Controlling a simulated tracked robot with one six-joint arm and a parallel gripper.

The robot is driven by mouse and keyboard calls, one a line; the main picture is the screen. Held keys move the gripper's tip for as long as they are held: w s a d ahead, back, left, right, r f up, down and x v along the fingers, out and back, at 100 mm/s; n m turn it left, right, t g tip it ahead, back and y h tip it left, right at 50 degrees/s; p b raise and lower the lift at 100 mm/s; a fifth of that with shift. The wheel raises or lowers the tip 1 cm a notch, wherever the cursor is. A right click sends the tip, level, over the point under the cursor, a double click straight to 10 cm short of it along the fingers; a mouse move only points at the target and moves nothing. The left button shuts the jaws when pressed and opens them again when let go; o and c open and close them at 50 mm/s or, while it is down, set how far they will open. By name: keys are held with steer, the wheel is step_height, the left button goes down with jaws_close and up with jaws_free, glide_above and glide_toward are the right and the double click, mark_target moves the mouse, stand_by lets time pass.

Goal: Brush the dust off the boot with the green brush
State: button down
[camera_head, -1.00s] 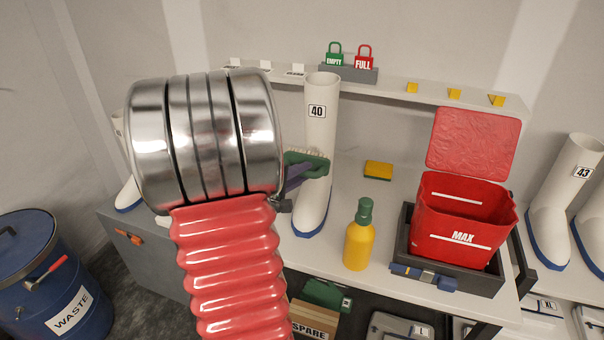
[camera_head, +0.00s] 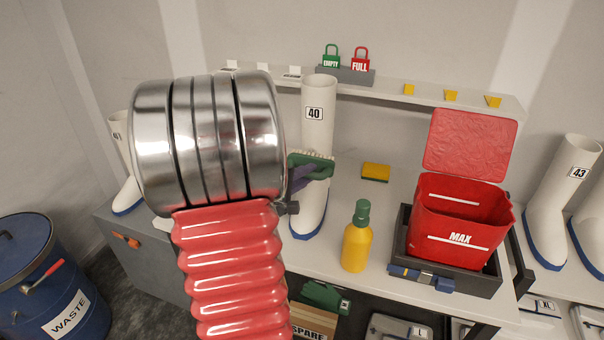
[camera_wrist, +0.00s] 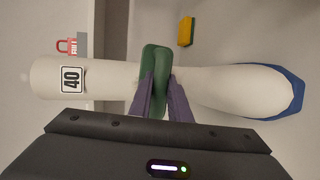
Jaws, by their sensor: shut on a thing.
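The white boot (camera_head: 314,135) labelled 40, with a blue sole, stands upright on the bench. It also shows sideways in the wrist view (camera_wrist: 225,88). The green brush (camera_head: 318,166) with pale bristles is at the middle of the boot shaft. My gripper (camera_wrist: 161,98) is shut on the green brush (camera_wrist: 155,62), with its purple fingers on either side. In the wrist view the brush lies across the boot shaft; I cannot tell whether the bristles touch it. I see no clear dust on the boot.
A yellow bottle (camera_head: 356,238) stands right of the boot. A yellow sponge (camera_head: 375,171) lies behind it. A red bin marked MAX (camera_head: 450,240) sits in a dark tray further right. A shelf with padlocks (camera_head: 346,74) runs behind the boot. A blue waste drum (camera_head: 60,280) stands at left.

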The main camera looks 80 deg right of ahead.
steer(key=shift+s, duration=1.05)
steer(key=shift+d, duration=0.1)
steer(key=shift+w, duration=0.1)
steer(key=shift+w, duration=1.9)
steer(key=shift+r, duration=0.35)
